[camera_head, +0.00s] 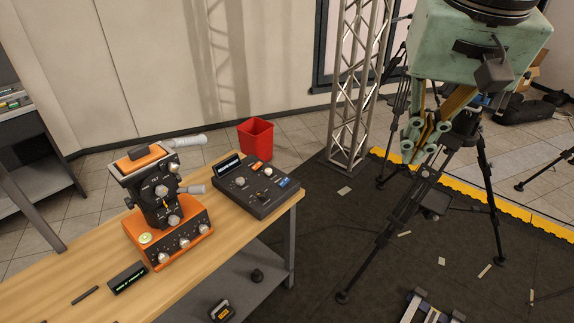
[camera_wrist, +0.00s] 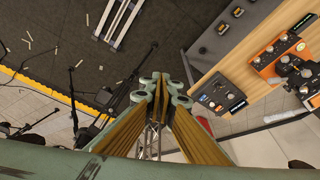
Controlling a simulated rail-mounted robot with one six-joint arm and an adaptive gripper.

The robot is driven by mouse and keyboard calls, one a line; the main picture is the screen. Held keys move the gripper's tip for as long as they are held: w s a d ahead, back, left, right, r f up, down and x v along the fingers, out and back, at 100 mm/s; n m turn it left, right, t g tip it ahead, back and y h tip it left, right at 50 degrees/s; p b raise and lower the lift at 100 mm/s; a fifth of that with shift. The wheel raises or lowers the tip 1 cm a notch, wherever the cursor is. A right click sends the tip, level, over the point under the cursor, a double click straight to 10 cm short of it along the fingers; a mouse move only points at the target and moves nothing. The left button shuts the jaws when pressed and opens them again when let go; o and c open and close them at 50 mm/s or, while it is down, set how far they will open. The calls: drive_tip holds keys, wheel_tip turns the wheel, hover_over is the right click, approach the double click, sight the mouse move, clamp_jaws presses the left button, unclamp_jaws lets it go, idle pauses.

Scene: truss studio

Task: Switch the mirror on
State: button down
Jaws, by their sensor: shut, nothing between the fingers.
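I cannot make out a thing that is plainly a mirror. An orange and black microscope-like device (camera_head: 168,234) with several knobs and grey tubes stands on the wooden table (camera_head: 220,250); it also shows in the wrist view (camera_wrist: 270,66). To its right lies a black control box (camera_head: 240,181) with a small display and several knobs and buttons, seen too in the wrist view (camera_wrist: 209,101). My gripper (camera_head: 419,146) is shut and empty, up in the air right of the table, apart from both devices. Its fingertips meet in the wrist view (camera_wrist: 163,84).
A small black display box (camera_head: 127,277) and a dark stick (camera_head: 85,295) lie near the table's front. A red bin (camera_head: 256,139) stands behind the table. A metal truss (camera_head: 356,90) and black tripods (camera_head: 487,190) stand on the dark floor near my arm.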

drive_tip(key=w+a+f+m, duration=0.1)
drive_tip(key=w+a, duration=0.1)
drive_tip(key=w, duration=0.5)
drive_tip(key=w+a+f+m, duration=0.1)
drive_tip(key=w+a+f, duration=0.15)
drive_tip(key=w, duration=0.45)
drive_tip(key=m+g+h, duration=0.1)
drive_tip(key=m, duration=0.3)
hover_over(285, 178)
drive_tip(key=s+a, duration=0.2)
drive_tip(key=s+a+x, duration=0.1)
drive_tip(key=s+x, duration=0.1)
drive_tip(key=x, duration=1)
drive_tip(key=s+a+f+x, duration=0.1)
drive_tip(key=s+x, duration=0.1)
drive_tip(key=x, duration=1.1)
drive_tip(key=shift+s+f+p, duration=0.3)
drive_tip(key=shift+s+p, duration=0.05)
drive_tip(key=shift+s, duration=0.1)
drive_tip(key=shift+f, duration=0.1)
drive_tip(key=shift+b+x, duration=0.7)
drive_tip(key=shift+x, duration=6.2)
drive_tip(key=shift+s+d, duration=0.15)
drive_tip(key=shift+s, duration=0.05)
drive_tip(key=shift+f+g+p, duration=0.1)
drive_tip(key=shift+g+p, duration=0.2)
drive_tip(key=shift+p, duration=0.2)
